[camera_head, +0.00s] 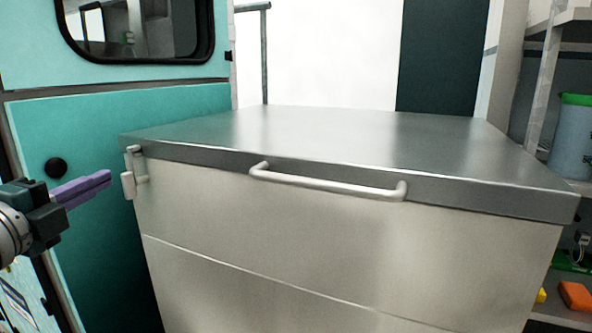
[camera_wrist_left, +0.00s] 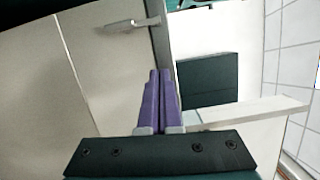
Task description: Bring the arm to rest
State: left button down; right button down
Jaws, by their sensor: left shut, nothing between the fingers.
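My left gripper (camera_head: 106,180) comes in from the left in the head view. Its purple fingers are together with nothing between them. In the head view it appears in front of the teal door, to the left of the large metal chest (camera_head: 330,240). In the left wrist view the shut fingers (camera_wrist_left: 159,74) point toward the chest's edge, apart from its handle. My right gripper is not in view.
The chest has a grey lid (camera_head: 330,140), a white front handle (camera_head: 330,182) and a latch (camera_head: 133,172) at its left corner. A teal door (camera_head: 130,115) stands at left. Shelves at right hold a green-lidded container (camera_head: 572,140) and an orange item (camera_head: 576,296).

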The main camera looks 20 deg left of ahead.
pick_arm(q)
jog(key=s+d+r+n+g+h+p, duration=0.1)
jog(key=s+d+r+n+g+p, duration=0.35)
jog(key=s+d+p, duration=0.35)
jog(key=s+d+r+n+g+h+p, duration=0.1)
jog(key=s+d+r+n+g+p, duration=0.2)
jog(key=s+d+n+g+p, duration=0.4)
jog(key=s+d+r+n+g+h+p, duration=0.2)
jog(key=s+d+r+n+g+p, duration=0.15)
jog(key=s+d+p, duration=0.6)
notch_tip(320, 180, up, 36)
jog(key=w+p, duration=0.1)
jog(key=p, duration=3.4)
jog(key=shift+a+r+t+y+p, duration=0.2)
jog(key=shift+t+y+p, duration=0.1)
jog(key=shift+p, duration=0.05)
jog(key=shift+w, duration=0.1)
